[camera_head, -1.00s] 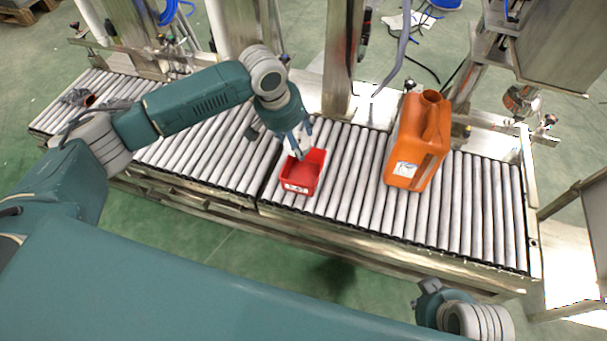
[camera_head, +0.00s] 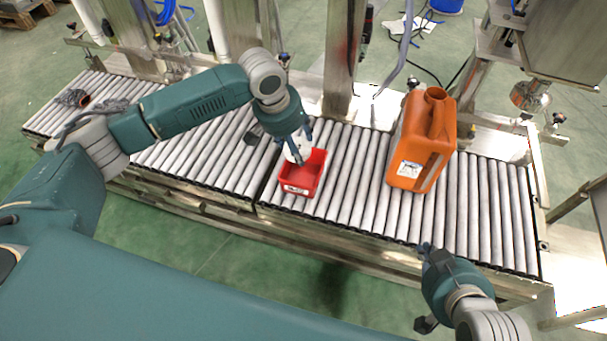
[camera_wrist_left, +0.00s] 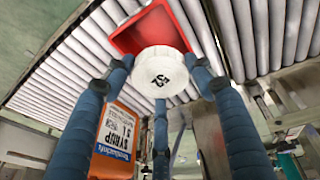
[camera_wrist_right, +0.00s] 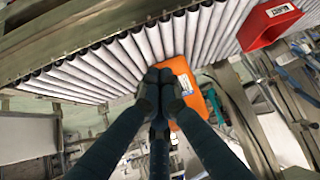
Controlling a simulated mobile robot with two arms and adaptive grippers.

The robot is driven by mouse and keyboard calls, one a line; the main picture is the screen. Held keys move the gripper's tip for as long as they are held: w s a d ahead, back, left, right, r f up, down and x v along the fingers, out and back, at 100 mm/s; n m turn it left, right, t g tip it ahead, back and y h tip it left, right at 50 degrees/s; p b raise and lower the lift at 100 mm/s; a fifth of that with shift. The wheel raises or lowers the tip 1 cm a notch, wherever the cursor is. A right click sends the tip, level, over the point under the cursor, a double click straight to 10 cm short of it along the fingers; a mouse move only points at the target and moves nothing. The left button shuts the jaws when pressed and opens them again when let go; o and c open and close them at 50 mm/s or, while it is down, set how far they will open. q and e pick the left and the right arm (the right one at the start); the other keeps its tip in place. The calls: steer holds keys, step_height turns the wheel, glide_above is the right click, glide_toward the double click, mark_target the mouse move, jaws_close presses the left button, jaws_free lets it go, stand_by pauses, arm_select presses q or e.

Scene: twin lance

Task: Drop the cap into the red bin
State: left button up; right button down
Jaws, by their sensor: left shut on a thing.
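The white cap (camera_head: 295,152) is held in my left gripper (camera_head: 302,143), over the back part of the red bin (camera_head: 297,180). In the left wrist view the fingers (camera_wrist_left: 160,85) close around the round cap (camera_wrist_left: 160,66), which bears dark print. The red bin (camera_wrist_left: 122,40) shows beyond the cap, and its visible inside looks empty. The bin stands on the roller conveyor and also shows in the right wrist view (camera_wrist_right: 262,28). My right gripper (camera_head: 428,250) is near the conveyor's front edge; in its wrist view the fingertips (camera_wrist_right: 160,80) are together with nothing between them.
An orange jug (camera_head: 421,140) stands on the rollers right of the bin. A dark piece (camera_head: 253,137) lies left of the bin. A grey glove-like item (camera_head: 72,97) lies at the far left. Metal posts (camera_head: 340,65) line the conveyor's back. Rollers between bin and jug are clear.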

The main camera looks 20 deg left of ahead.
arm_select(q)
steer(key=shift+f+b, duration=0.65)
steer(key=shift+b, duration=0.1)
steer(key=shift+f+b, duration=0.45)
steer(key=shift+b, duration=0.35)
arm_select(e)
steer(key=w+a+r+t+y, duration=0.1)
steer(key=w+r+t, duration=0.3)
steer(key=r, duration=0.4)
steer(key=w+a+r+t+y, duration=0.1)
steer(key=w+a+r+t, duration=0.2)
steer(key=r, duration=0.5)
steer(key=shift+w+a+n+t, duration=0.2)
steer(key=shift+w+n+t, duration=0.1)
steer(key=shift+w+t, duration=0.65)
arm_select(q)
steer(key=o, duration=1)
steer(key=shift+c, duration=0.2)
steer(key=shift+r, duration=0.1)
steer(key=v, duration=1.2)
steer(key=shift+s, duration=0.15)
arm_select(e)
steer(key=shift+s, duration=0.1)
